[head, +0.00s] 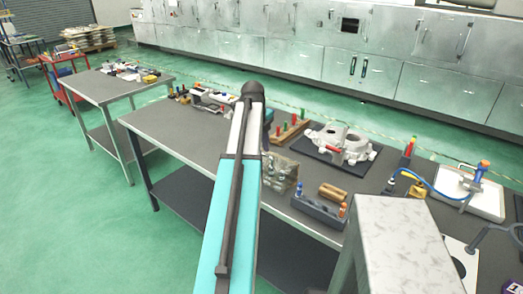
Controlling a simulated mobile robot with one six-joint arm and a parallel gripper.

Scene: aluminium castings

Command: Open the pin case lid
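A small see-through box (282,172) stands on the workbench just right of my arm. It may be the pin case, but its lid and whether it is open or shut are too small to tell. My teal and white arm crosses the middle of the view and covers the box's left side. My gripper is not visible; the arm hides whatever lies behind it. A grey tray (318,210) with brown cylinders (333,192) and small blue and orange-topped pieces sits at the bench's front edge, right of the box.
The grey workbench (185,125) is clear at left. A silver casting (342,143) lies on a dark mat behind the tray. A wooden rack (290,131) with red and green pins stands at the back. Another table (105,88) stands far left.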

